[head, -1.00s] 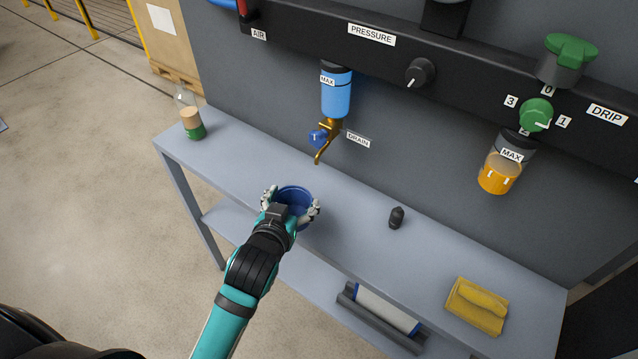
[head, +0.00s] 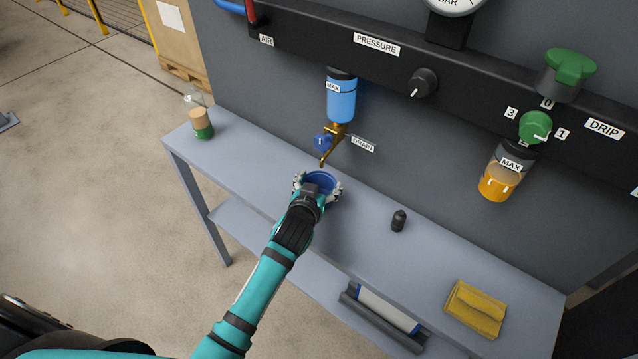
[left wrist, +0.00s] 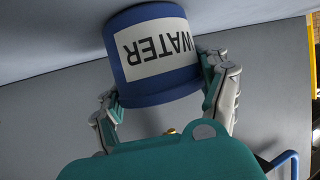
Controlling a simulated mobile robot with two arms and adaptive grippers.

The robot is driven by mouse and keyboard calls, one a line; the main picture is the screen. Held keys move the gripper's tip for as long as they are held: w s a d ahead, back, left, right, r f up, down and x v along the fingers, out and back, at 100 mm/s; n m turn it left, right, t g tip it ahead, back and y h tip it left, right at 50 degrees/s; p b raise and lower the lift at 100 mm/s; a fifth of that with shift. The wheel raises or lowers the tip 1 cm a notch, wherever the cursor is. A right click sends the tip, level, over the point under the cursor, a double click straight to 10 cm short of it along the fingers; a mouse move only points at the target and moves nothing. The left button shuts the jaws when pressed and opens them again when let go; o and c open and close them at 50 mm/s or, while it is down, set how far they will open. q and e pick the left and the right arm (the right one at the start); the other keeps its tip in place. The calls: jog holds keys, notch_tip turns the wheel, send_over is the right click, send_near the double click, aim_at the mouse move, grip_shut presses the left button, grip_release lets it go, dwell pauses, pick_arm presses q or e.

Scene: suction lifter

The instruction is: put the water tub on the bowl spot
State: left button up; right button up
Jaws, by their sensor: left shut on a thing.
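The blue water tub (head: 321,180) is in my left gripper (head: 318,187), in the head view just below the brass drain tap (head: 333,143). In the left wrist view the tub (left wrist: 155,88) shows its white WATER label upside down, with a finger of my left gripper (left wrist: 165,100) on each side. The gripper is shut on the tub. I cannot tell whether the tub touches the shelf. The blue-filled bowl (head: 341,98) marked MAX hangs above the tap. No marked bowl spot can be made out on the shelf. My right gripper is not in view.
An orange-filled bowl (head: 501,180) hangs at right. Several pieces lie on the lower shelf.

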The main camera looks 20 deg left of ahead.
pick_arm(q)
jog(key=shift+f, duration=0.15)
jog(key=o, duration=1.2)
jog(key=shift+s+r, duration=0.15)
jog(key=shift+r, duration=0.05)
jog(key=b+v, duration=0.1)
jog(key=v, duration=1)
jog(key=shift+s+r, duration=0.2)
jog(key=shift+s, duration=0.15)
